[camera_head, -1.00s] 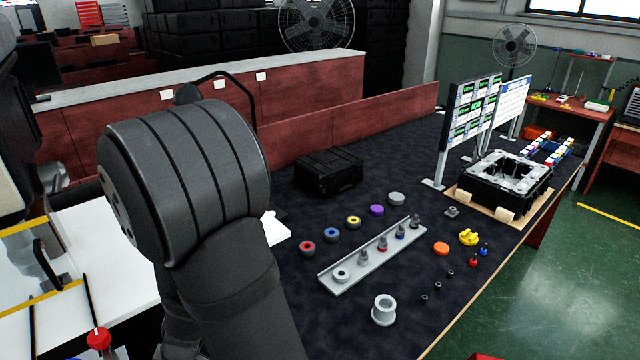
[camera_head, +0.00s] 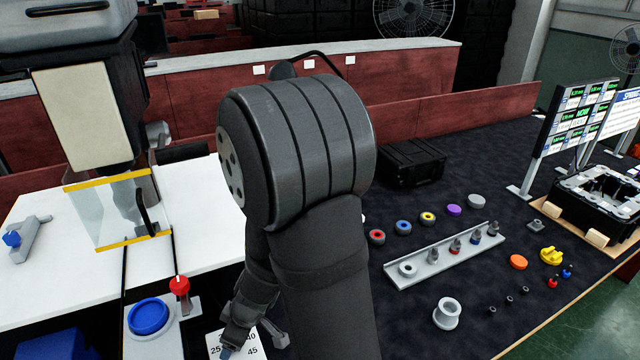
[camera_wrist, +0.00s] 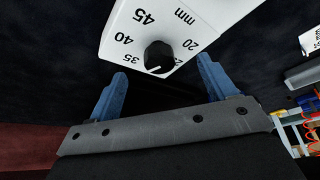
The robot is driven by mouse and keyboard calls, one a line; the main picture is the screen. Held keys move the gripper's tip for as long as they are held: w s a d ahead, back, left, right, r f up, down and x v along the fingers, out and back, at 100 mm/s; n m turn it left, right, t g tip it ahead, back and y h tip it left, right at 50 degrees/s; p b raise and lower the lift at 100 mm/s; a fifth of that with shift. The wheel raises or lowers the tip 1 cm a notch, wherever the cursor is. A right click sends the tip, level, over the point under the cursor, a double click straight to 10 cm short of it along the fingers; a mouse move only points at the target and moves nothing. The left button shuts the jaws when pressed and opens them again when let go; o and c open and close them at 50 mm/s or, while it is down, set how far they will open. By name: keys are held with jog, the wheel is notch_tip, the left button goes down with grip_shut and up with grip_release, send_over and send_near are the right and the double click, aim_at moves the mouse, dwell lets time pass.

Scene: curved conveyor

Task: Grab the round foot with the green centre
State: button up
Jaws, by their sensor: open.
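No round foot with a green centre shows in any view; it may be hidden behind my arm or out of frame. A row of round feet lies on the dark table: one with a red centre (camera_head: 377,237), one with a blue centre (camera_head: 403,227) and one with a yellow centre (camera_head: 427,218). My gripper (camera_head: 252,343) is left of these feet, partly hidden by my arm, near a white dial plate (camera_head: 224,343). In the wrist view my gripper (camera_wrist: 161,82) has its blue fingers spread and empty, with the dial's black knob (camera_wrist: 158,57) beyond.
A grey rail (camera_head: 430,262) with several small parts stands in front of the feet. A purple disc (camera_head: 454,210), a grey disc (camera_head: 476,201), a grey flanged ring (camera_head: 447,313) and a black case (camera_head: 412,162) are nearby. A machine with a clear guard (camera_head: 122,215) stands left.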

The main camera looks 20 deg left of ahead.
jog(key=w+a+r+m+h, duration=0.1)
jog(key=w+r+m+h, duration=0.1)
jog(key=w+r, duration=1.25)
jog(key=w+r+m+h, duration=0.25)
jog(key=w+r, duration=0.95)
jog(key=r, duration=0.6)
jog(key=shift+n, duration=0.45)
notch_tip(320, 180, down, 18)
jog(key=shift+a+r, duration=0.15)
jog(key=shift+r, duration=0.1)
jog(key=c, duration=1.1)
jog(key=shift+w, duration=0.1)
